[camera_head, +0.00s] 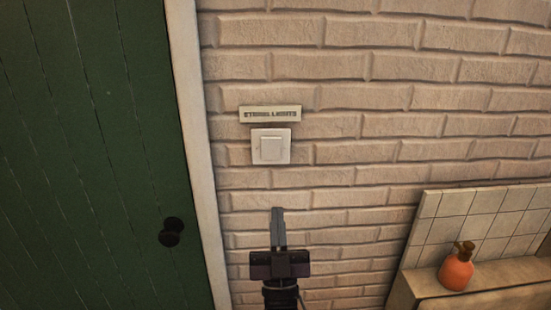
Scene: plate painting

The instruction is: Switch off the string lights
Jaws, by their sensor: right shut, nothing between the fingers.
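A white wall switch (271,147) with a square rocker is mounted on the pale brick wall. A small label plate (270,114) reading "STRING LIGHTS" is fixed just above it. My right gripper (277,210) is shut and empty, with its fingers pointing up. In the picture its tips lie below the switch, with a visible gap of wall between them. How far the tips are from the wall is hard to tell. The string lights themselves are not in view. My left gripper is not in view.
A green plank door (90,130) with a dark knob (171,232) and pale frame (192,120) stands at the left. At the lower right, an orange bottle (456,270) stands on a ledge (490,280) before a tiled backsplash (470,215). The brick around the switch is clear.

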